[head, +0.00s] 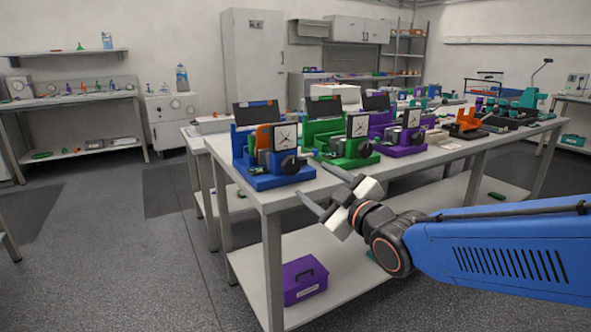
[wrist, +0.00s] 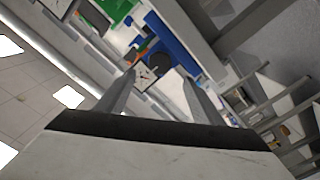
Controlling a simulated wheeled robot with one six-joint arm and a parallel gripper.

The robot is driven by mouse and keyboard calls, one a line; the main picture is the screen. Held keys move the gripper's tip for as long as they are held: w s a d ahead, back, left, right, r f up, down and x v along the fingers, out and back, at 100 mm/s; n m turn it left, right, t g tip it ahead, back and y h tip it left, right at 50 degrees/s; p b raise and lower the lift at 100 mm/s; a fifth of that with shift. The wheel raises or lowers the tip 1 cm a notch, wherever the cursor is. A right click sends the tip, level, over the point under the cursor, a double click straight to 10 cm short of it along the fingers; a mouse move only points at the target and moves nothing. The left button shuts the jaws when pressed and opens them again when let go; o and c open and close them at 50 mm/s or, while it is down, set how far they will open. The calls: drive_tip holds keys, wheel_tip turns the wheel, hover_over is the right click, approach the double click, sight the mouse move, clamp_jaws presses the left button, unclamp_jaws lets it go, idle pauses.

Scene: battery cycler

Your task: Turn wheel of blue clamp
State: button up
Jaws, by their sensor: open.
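The blue clamp (head: 268,181) stands at the near left corner of the table, with a square dial plate and an orange part on it. Its black wheel (head: 291,165) faces the front right side. My gripper (head: 309,176) is open and empty, in front of and to the right of the clamp, with its fingers pointing towards it. In the wrist view the blue clamp (wrist: 172,42) lies beyond the fingertips. The dark wheel (wrist: 161,63) shows between the two fingers, apart from them. The exact gap to the wheel is hard to judge.
A green clamp (head: 338,158) and a purple clamp (head: 403,149) stand beside the blue one on the table (head: 300,196). A purple box (head: 304,280) sits on the lower shelf. The floor at the left is clear.

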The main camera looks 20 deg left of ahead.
sight(293, 167)
drive_tip(key=x, duration=1)
drive_tip(key=shift+w+a, duration=0.2)
drive_tip(key=shift+w, duration=0.1)
drive_tip(key=c, duration=1)
